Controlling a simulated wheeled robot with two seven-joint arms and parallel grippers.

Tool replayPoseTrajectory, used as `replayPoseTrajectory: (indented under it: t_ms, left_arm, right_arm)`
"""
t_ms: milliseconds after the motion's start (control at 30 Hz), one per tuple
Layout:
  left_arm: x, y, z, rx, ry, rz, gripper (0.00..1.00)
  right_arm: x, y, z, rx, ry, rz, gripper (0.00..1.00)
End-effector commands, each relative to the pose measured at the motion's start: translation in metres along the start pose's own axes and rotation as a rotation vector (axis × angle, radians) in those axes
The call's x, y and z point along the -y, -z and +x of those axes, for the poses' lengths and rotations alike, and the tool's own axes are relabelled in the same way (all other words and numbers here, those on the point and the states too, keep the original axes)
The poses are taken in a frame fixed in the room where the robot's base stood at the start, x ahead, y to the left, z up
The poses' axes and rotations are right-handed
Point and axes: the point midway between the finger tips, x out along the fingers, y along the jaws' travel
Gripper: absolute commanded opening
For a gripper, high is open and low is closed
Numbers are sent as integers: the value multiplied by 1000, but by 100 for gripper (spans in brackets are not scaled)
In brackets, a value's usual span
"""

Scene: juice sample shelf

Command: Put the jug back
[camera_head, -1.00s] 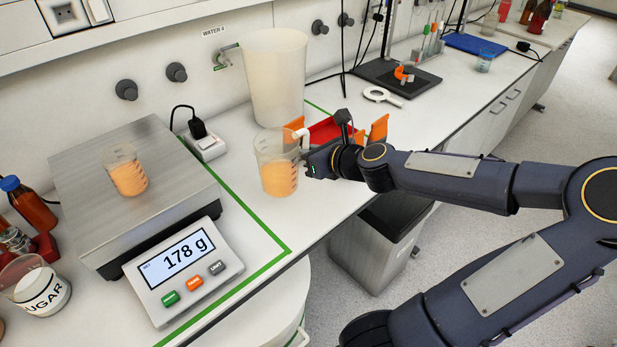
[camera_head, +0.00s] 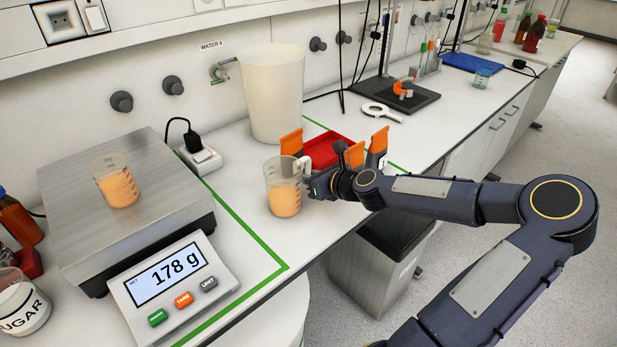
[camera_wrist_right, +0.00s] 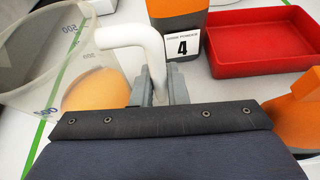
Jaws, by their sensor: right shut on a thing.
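The clear jug (camera_head: 284,198) with orange liquid is upright at the bench's front, right of the green line. My right gripper (camera_head: 308,183) is shut on the jug's white handle, on its right side. In the wrist view the handle (camera_wrist_right: 128,35) runs down between the grey fingers (camera_wrist_right: 157,88), and the jug wall (camera_wrist_right: 85,75) is at left. I cannot tell whether the jug's base touches the bench. A clear beaker (camera_head: 117,187) with orange liquid stands on the scale plate (camera_head: 70,205); the display (camera_head: 165,277) reads 178 g. My left gripper is not in view.
A tall whitish vessel (camera_head: 272,95) stands behind the jug. A grey bin (camera_head: 370,275) is below the bench edge.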

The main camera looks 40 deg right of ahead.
Motion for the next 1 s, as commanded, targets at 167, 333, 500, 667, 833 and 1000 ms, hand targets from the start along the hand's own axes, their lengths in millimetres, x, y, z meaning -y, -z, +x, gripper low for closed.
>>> replayPoseTrajectory:
  t_ms: [167,333,500,667,833,1000]
  left_arm:
    - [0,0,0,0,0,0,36]
    - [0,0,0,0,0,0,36]
    - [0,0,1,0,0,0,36]
    - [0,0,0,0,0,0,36]
    - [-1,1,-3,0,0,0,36]
    - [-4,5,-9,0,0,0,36]
  right_arm:
    - [0,2,1,1,0,3,0]
    - [0,4,1,0,0,1,26]
    - [0,4,1,0,0,1,35]
    - [0,2,0,0,1,0,35]
    - [2,0,-13,-2,4,4,35]
    - [2,-1,-42,-2,5,5,35]
